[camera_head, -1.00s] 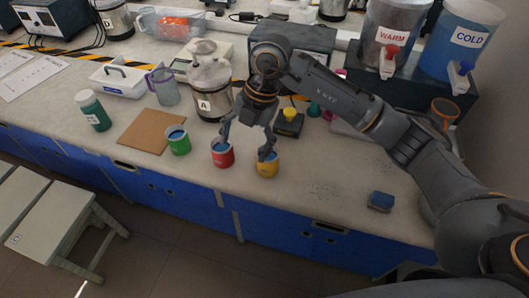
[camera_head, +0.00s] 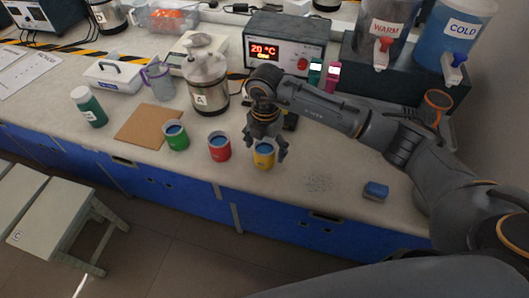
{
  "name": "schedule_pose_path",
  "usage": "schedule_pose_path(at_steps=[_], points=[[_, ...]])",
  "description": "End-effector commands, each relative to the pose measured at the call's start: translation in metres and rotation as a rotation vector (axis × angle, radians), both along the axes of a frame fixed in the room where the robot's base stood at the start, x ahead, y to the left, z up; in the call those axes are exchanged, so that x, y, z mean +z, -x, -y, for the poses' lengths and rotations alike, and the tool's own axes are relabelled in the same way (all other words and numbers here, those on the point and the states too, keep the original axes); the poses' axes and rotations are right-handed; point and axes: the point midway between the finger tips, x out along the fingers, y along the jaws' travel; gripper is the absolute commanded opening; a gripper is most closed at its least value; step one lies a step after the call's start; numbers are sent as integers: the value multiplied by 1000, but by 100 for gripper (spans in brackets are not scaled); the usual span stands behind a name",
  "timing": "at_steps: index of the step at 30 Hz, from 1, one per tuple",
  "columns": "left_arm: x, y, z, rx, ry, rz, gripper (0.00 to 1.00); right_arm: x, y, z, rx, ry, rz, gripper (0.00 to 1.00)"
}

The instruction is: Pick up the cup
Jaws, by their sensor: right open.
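Three cups with blue inside stand in a row near the bench's front edge: a green cup (camera_head: 176,138), a red cup (camera_head: 219,150) and a yellow cup (camera_head: 263,158). My right gripper (camera_head: 267,149) is open at the yellow cup, coming from above and behind, with its fingers close to the cup's sides. I cannot tell whether the fingers touch it. The red cup stands just left of the gripper. My left gripper is out of view.
A metal dispenser marked A (camera_head: 208,88) stands behind the red cup. A brown board (camera_head: 142,125), a teal bottle (camera_head: 88,107) and a clear pitcher (camera_head: 158,82) are at left. A blue block (camera_head: 376,191) lies at right.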

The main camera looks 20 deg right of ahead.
Motion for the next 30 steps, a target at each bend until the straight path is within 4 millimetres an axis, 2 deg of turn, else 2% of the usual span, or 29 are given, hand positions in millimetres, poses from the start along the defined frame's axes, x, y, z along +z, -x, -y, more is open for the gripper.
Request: schedule_pose_path(at_steps=[1, 6, 14, 23, 24, 30], points=[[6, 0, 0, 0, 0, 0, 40, -6, 1, -1, 0, 0, -5, 82], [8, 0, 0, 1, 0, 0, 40, -26, 0, -1, -1, 0, -1, 82], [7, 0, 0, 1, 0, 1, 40, -29, 0, -1, 0, 0, 0, 82], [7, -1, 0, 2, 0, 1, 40, -29, 0, -1, 0, 0, 0, 20], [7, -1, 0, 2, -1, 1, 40, -29, 0, -1, 0, -1, 1, 17], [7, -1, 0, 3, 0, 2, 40, -28, 0, -1, 0, -1, 1, 17]])
